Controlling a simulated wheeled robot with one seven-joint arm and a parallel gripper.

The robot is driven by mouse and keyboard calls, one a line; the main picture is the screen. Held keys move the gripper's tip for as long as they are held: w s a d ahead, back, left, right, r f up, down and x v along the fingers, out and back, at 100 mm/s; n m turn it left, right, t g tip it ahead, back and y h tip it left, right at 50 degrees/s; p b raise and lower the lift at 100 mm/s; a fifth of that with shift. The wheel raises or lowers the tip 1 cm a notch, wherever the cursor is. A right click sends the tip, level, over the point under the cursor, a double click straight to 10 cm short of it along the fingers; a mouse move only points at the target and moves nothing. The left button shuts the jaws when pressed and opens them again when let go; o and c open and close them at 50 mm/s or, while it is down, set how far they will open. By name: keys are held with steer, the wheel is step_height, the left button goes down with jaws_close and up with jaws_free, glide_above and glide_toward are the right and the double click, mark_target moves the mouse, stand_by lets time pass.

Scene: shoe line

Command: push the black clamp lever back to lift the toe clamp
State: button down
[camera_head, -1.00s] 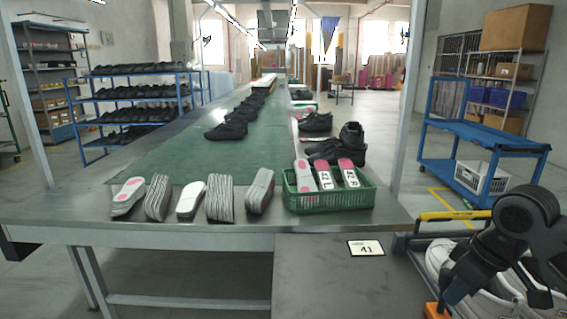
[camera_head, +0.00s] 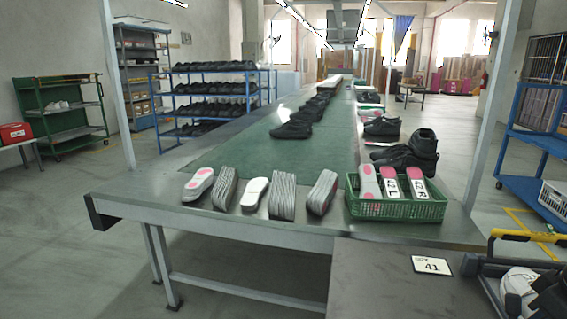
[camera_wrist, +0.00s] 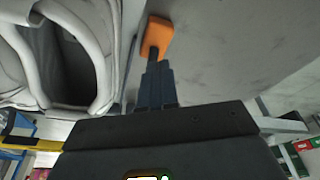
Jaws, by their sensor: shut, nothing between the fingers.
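The clamp station shows at the lower right of the head view, with a yellow bar (camera_head: 525,237) on a dark frame (camera_head: 472,265). A white shoe (camera_head: 517,283) sits below the bar, cut by the picture edge. In the wrist view the shoe's open collar (camera_wrist: 75,60) fills the upper left, and the yellow bar (camera_wrist: 20,142) shows at lower left. My gripper (camera_wrist: 156,68) is shut and empty, pointing beside the shoe. An orange block (camera_wrist: 157,35) lies at the finger ends; I cannot tell whether they touch. I cannot make out the black lever clearly.
A grey table with a label "41" (camera_head: 432,265) lies left of the station. Behind it a green basket (camera_head: 400,205) holds insoles, with more insoles along the bench edge (camera_head: 300,227). A blue cart (camera_head: 535,140) stands at the right.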

steer(key=shift+s+a, duration=0.15)
steer(key=shift+s, duration=0.4)
step_height(320, 180, up, 9)
steer(key=p, duration=0.7)
